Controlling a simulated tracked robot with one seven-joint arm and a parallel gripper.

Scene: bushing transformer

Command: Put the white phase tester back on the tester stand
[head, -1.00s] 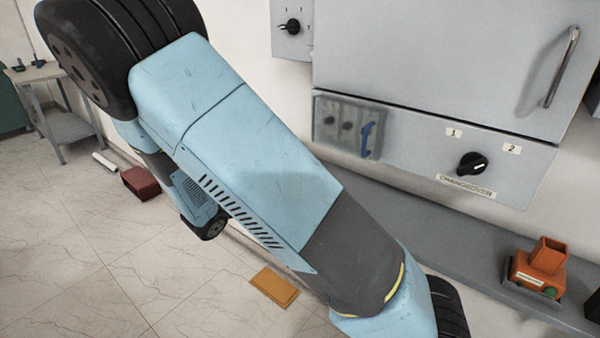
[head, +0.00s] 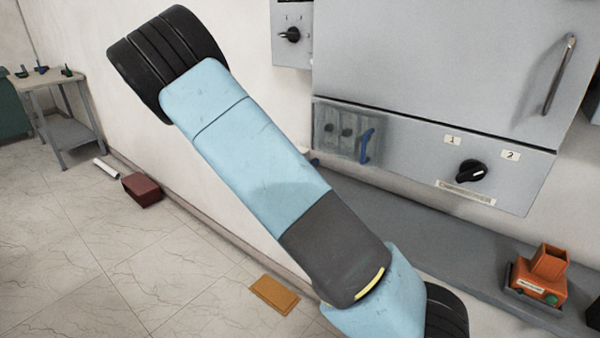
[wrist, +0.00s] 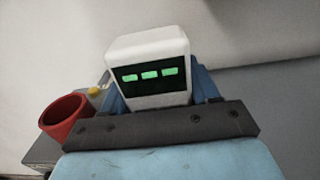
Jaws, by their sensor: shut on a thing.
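The white phase tester (wrist: 147,45) fills the middle of the wrist view, with three green lit bars on its dark display. My gripper (wrist: 160,88) is shut on it, with blue fingers at its left and right sides. The tester's lower end is hidden behind the dark bar of my gripper. In the head view my arm hides the gripper and tester. An orange block with a square hollow top (head: 542,274) sits on the grey shelf at the right. It looks like a holder, but I cannot tell whether it is the tester stand.
A grey cabinet (head: 420,60) with a changeover knob (head: 471,172) hangs above the grey shelf (head: 440,238). A red round cup (wrist: 63,115) is left of the tester. A dark red box (head: 142,190) and an ochre plate (head: 274,294) lie on the floor.

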